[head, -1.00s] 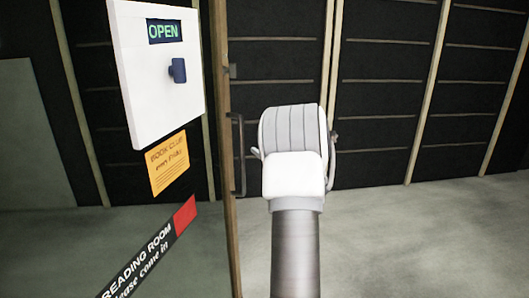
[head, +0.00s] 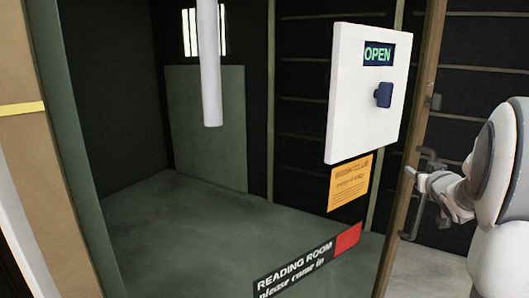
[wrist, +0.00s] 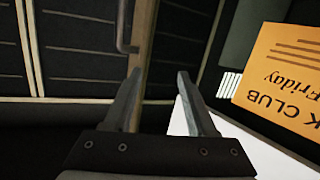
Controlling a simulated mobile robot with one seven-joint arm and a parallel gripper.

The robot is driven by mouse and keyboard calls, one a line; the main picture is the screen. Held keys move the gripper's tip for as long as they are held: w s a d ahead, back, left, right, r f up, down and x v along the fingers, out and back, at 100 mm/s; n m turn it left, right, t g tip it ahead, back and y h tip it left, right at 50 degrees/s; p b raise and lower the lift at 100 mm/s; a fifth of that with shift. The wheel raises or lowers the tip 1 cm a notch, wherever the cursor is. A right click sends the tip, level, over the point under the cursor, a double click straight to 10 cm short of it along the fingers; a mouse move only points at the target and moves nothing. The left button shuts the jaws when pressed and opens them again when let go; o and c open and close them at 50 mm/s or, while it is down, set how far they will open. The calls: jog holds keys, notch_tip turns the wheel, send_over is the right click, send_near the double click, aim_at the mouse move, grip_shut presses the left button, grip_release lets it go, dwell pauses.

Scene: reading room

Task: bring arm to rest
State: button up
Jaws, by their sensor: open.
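My arm (head: 497,180) is at the right edge of the head view, bent, with its wrist end close to the edge of the glass door. My gripper (wrist: 158,78) shows in the wrist view with its two dark fingers apart and nothing between them. The wooden door edge (wrist: 147,42) lies behind the gap between the fingers. In the head view my fingers are too small to make out beside the door handle (head: 412,205), so I cannot tell whether they touch it.
The glass door carries a white box with an OPEN sign (head: 365,95), an orange notice (head: 349,184) and a reading room strip (head: 300,262). A green door frame (head: 72,160) stands at left. A pale hanging post (head: 209,65) is in front. The grey floor (head: 180,235) looks clear.

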jog(key=s+a+r+g, duration=0.1)
jog(key=s+a+g, duration=0.1)
jog(key=s+a, duration=0.45)
jog(key=s+a+g, duration=0.2)
jog(key=s+a, duration=0.1)
jog(key=a, duration=0.6)
jog(key=s+a+f+n+g+y, duration=0.1)
jog(key=s+a+f+g+y, duration=0.1)
jog(key=s+a, duration=0.7)
jog(key=s+a+f+n+g+y, duration=0.1)
jog(key=s+a+f+g+y, duration=0.2)
jog(key=s+a, duration=0.6)
jog(key=s+f, duration=0.2)
jog(key=s, duration=0.2)
jog(key=shift+s+f+n+g, duration=0.2)
jog(key=shift+s+n+g, duration=0.1)
jog(key=shift+n, duration=0.1)
jog(key=shift+d, duration=0.15)
